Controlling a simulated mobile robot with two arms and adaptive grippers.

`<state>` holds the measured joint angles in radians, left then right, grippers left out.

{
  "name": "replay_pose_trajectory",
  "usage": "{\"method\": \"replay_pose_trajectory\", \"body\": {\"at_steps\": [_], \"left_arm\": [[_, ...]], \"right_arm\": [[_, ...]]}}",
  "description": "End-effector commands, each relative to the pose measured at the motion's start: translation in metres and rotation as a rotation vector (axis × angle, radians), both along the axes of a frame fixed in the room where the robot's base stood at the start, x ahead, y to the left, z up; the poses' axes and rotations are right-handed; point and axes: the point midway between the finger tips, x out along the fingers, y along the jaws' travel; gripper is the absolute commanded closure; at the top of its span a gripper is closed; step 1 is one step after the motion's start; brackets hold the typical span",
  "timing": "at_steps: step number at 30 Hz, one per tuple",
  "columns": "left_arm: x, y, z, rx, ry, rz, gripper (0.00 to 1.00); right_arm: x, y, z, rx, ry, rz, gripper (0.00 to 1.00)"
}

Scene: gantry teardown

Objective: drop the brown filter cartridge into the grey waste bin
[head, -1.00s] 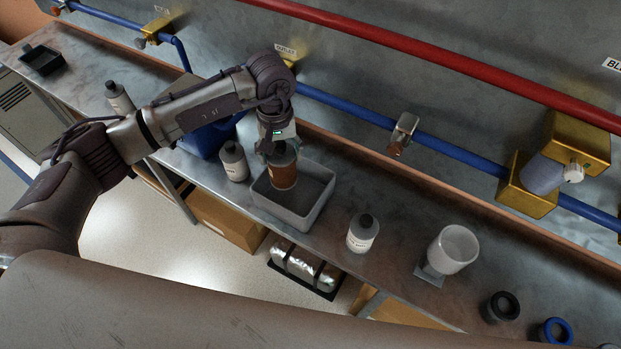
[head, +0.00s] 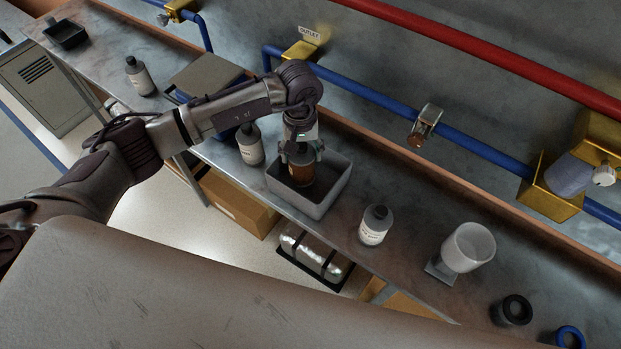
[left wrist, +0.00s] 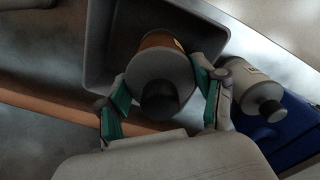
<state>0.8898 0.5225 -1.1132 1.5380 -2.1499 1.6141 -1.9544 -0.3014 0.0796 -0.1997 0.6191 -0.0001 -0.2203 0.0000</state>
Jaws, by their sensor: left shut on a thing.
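The brown filter cartridge (head: 301,168) has a dark grey cap and is upright in my left gripper (head: 301,150). The gripper is shut on its upper part, with green-lined fingers on both sides of the cap in the left wrist view (left wrist: 161,95). The cartridge is over the grey waste bin (head: 326,198), its lower part inside the rim. I cannot tell whether it touches the bin's floor. The open bin also shows around the cartridge in the left wrist view (left wrist: 100,50). My right gripper is not in view.
A white bottle (head: 249,145) stands close left of the bin, near a blue box with a grey lid (head: 205,75). Another bottle (head: 375,226) and a white cup (head: 468,248) stand to the right. A blue pipe (head: 370,97) runs behind the bench.

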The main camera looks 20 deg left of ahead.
Motion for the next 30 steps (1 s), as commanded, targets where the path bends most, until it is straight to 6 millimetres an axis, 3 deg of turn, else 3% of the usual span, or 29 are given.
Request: {"method": "replay_pose_trajectory", "body": {"at_steps": [1, 6, 19, 30], "left_arm": [[0.0, 0.0, 0.0, -0.001, -0.001, 0.0, 0.3], [0.0, 0.0, 0.0, 0.0, 0.0, 0.0, 0.02], [0.001, 0.0, 0.007, 0.001, -0.002, 0.001, 0.02], [0.002, 0.0, 0.08, -0.001, -0.004, 0.0, 0.02]], "right_arm": [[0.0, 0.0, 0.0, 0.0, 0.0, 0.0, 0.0], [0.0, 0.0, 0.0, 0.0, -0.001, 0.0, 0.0], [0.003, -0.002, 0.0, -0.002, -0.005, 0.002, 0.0], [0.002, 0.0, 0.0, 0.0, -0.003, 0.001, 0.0]]}}
